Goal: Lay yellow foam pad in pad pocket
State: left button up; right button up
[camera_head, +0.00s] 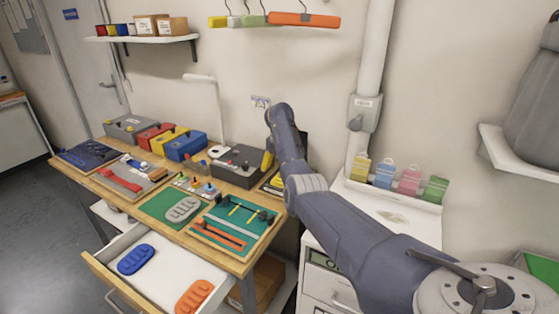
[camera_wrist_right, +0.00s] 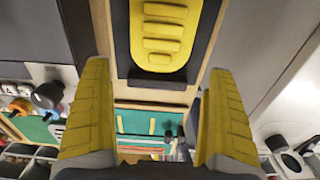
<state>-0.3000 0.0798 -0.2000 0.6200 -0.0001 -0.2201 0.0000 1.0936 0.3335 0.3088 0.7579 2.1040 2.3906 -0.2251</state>
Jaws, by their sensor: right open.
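The yellow foam pad (camera_wrist_right: 165,35) lies in a dark, wood-edged tray (camera_wrist_right: 197,80) in the right wrist view. Its far end is cut off by the frame. In the head view a bit of yellow and black (camera_head: 272,183) shows beside my right gripper (camera_head: 268,162), mostly hidden by the arm. My right gripper (camera_wrist_right: 159,68) is open, with its yellow fingers on either side of the pad's near end and nothing between them. I cannot tell whether the dark tray is the pad pocket. My left gripper is not in view.
A grey pad (camera_head: 184,209) lies on a green mat (camera_head: 156,205). A teal board (camera_head: 212,238) with tools is beside it. The open drawer (camera_head: 150,282) holds a blue pad (camera_head: 136,259) and an orange pad (camera_head: 194,296). Coloured boxes (camera_head: 185,146) line the table's back.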

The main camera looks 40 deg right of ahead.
notch_tip(320, 180, up, 6)
jog(key=shift+r, duration=0.2)
